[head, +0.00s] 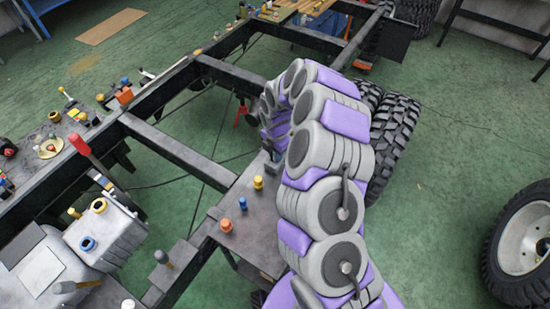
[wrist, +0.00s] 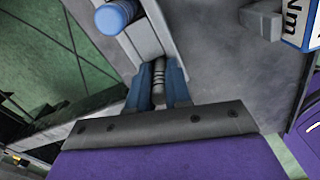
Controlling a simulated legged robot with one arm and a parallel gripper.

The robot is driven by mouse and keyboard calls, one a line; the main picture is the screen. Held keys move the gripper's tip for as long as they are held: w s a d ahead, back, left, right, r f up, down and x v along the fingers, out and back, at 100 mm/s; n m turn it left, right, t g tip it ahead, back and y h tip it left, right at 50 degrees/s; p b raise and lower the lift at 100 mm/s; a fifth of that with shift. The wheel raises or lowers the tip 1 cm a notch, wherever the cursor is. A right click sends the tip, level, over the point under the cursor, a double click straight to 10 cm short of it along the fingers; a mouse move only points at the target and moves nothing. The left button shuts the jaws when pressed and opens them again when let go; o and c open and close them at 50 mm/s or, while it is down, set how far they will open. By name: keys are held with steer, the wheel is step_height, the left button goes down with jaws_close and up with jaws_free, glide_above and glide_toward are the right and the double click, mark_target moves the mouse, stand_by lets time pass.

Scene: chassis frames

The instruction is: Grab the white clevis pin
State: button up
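No clearly white clevis pin can be made out. In the wrist view, my gripper (wrist: 158,72) has two blue fingers pointing away over a grey surface. A grey ribbed, pin-like piece (wrist: 158,90) shows between the fingers. I cannot tell whether it is the clevis pin or part of the gripper, nor whether the fingers press on it. In the head view, my arm reaches over the frame and bends down near the small plate (head: 262,222), largely hiding the gripper. Yellow (head: 258,183), blue (head: 243,203) and orange (head: 227,226) pegs stand on that plate.
A blue round-topped piece (wrist: 116,16) lies ahead left of the fingers, and a box lettered "Nm" (wrist: 302,24) is at right. Dark chassis rails (head: 180,152) surround the plate. A grey housing (head: 108,228) and a red-handled tool (head: 80,145) are at left. Tyres (head: 395,130) stand at right.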

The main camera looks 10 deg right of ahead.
steer(key=shift+d, duration=0.1)
jaws_close()
steer(key=shift+a, duration=0.3)
